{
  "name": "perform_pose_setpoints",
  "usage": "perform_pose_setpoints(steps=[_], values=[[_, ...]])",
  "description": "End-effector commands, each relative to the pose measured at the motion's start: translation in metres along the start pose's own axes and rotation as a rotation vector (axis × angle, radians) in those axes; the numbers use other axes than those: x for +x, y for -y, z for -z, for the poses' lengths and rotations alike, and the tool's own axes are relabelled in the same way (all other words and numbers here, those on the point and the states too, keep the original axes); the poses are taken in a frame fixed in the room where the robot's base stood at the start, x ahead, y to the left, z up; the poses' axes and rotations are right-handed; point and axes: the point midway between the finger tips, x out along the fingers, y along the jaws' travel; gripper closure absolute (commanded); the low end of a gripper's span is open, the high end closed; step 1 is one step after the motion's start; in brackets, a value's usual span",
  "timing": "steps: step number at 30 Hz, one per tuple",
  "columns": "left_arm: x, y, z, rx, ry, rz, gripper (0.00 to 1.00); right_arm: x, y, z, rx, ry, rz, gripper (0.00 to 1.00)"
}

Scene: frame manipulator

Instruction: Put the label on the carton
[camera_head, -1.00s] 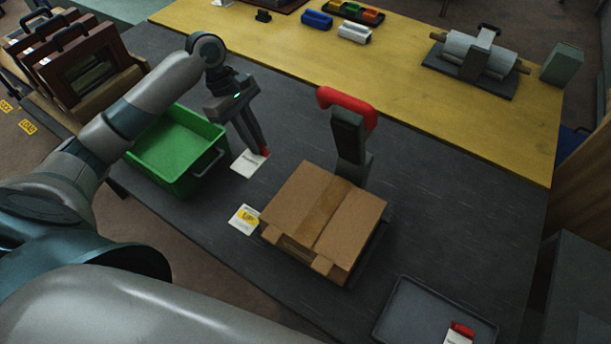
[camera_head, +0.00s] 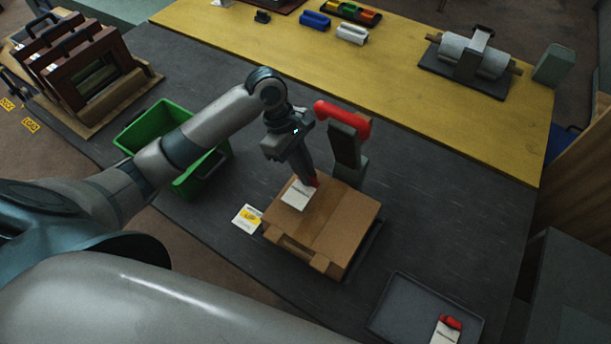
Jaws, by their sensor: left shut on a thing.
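The brown carton (camera_head: 335,230) sits closed on the dark mat in the middle. My left gripper (camera_head: 312,182) is over the carton's far left part, fingers pointing down. Another label with a yellow patch (camera_head: 248,218) lies on the mat left of the carton. A third white label with a red tab (camera_head: 446,330) lies in the grey tray (camera_head: 395,300) at the lower right. My right gripper does not show.
A dark upright post with a red handle (camera_head: 345,135) stands right behind the carton. A green crate (camera_head: 160,125) is at the left, partly behind my left arm. A roller stand (camera_head: 470,60) is on the yellow surface. The mat right of the carton is clear.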

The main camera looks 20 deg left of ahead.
Motion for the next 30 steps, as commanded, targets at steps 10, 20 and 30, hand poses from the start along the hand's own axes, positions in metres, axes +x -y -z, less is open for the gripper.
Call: perform_pose_setpoints(steps=[10, 20, 30], values=[[0.014, 0.001, 0.006, -0.003, 0.000, 0.004, 1.00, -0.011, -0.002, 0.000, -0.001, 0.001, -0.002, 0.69], [0.033, 0.000, 0.014, 0.000, 0.000, 0.000, 1.00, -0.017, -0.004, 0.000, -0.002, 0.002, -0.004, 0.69], [0.034, 0.000, 0.015, -0.001, 0.000, 0.000, 0.70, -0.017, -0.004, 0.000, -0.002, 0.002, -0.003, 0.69]])
